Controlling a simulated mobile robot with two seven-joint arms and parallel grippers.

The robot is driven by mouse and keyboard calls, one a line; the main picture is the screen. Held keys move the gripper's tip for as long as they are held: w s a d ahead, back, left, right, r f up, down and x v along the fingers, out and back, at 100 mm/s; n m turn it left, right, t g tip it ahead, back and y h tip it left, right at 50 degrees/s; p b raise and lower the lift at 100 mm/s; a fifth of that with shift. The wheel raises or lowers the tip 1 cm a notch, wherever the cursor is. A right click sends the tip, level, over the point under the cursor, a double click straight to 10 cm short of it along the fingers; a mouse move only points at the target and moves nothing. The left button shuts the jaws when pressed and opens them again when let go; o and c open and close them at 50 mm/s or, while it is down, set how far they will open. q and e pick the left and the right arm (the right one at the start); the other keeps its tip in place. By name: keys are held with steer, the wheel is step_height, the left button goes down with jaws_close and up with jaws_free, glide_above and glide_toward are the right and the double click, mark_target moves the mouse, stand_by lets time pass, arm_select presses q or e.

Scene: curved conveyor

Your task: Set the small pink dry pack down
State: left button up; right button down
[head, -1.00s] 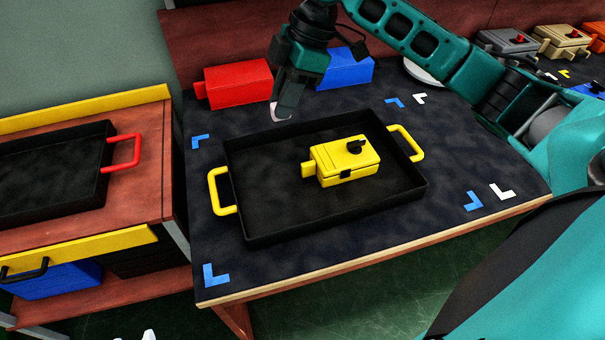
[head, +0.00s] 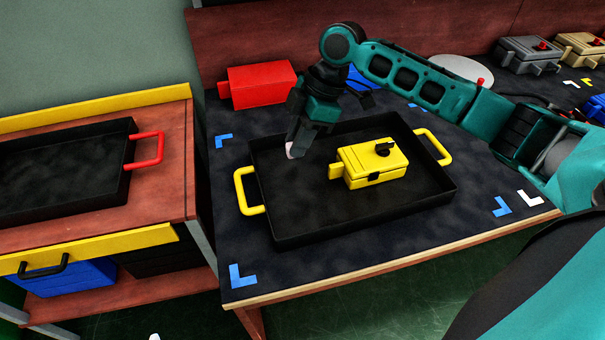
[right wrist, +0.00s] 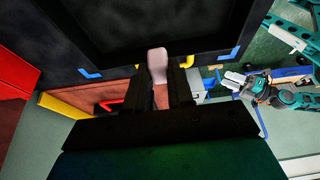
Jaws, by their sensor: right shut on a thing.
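The small pink dry pack (head: 291,153) is a pale pink piece at the tip of my right gripper (head: 297,148). My right gripper points down and is shut on it. In the head view the pack shows over the far left part of the black tray (head: 283,240) with yellow handles, left of the yellow box. I cannot tell how high it is above the tray floor. In the right wrist view the pack (right wrist: 157,66) sticks out between the two dark fingers. My left gripper (right wrist: 235,80) shows small at the right of that view, its jaw state unclear.
The yellow box (head: 372,165) with a black knob stands in the tray's right half. A red box (head: 262,85) and a partly hidden blue box (head: 358,80) stand behind the tray. Another black tray (head: 127,180) with a red handle lies on the left table.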

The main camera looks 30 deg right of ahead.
step_height(320, 180, down, 4)
steer(key=shift+r, duration=0.1)
steer(key=shift+f+b, duration=0.3)
steer(key=shift+f, duration=0.55)
step_height(320, 180, down, 5)
steer(key=shift+b, duration=0.45)
arm_select(q)
steer(key=shift+w+d, duration=0.4)
steer(key=shift+w, duration=0.05)
arm_select(e)
steer(key=shift+f, duration=0.1)
steer(key=c, duration=1)
jaws_free()
